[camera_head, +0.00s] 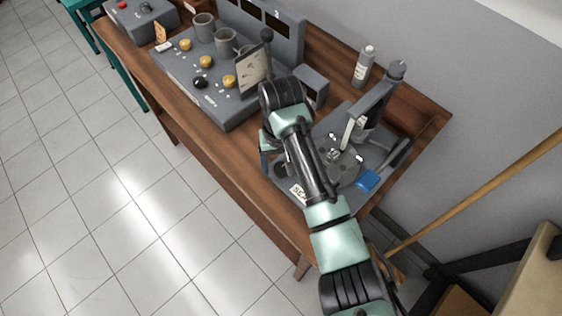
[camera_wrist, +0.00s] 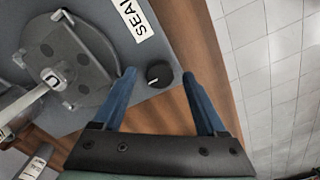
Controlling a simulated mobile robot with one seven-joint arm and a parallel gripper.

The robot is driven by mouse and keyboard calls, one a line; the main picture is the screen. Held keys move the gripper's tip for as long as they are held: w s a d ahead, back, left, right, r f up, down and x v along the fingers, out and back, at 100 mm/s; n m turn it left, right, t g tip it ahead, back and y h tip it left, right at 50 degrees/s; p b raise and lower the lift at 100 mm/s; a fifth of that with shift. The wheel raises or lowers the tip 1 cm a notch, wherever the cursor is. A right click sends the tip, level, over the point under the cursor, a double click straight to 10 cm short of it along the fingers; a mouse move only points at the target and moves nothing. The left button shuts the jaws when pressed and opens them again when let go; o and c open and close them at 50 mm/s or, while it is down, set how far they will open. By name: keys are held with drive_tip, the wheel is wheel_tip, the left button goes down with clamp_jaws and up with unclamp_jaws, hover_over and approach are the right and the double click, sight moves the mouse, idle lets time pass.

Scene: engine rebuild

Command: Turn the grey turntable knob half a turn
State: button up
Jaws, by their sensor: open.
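The turntable knob (camera_wrist: 160,73) looks dark grey, nearly black, with a small pale mark on its lower left. It sits on the corner of a grey base plate (camera_wrist: 185,58) beside the round turntable (camera_wrist: 95,80). My gripper (camera_wrist: 157,78) is open, its blue fingers on either side of the knob in the wrist view, with gaps on both sides. How far the tips are above the plate cannot be told.
A white label (camera_wrist: 137,18) lies on the plate near the knob. A grey console (camera_head: 205,85) with yellow knobs and a bottle (camera_head: 363,66) stand on the wooden bench (camera_head: 225,150).

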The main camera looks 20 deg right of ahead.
drive_tip(key=shift+f, duration=0.25)
clamp_jaws()
drive_tip(key=shift+r+m+p, duration=0.1)
drive_tip(key=shift+m+p, duration=0.2)
drive_tip(key=shift+p, duration=0.05)
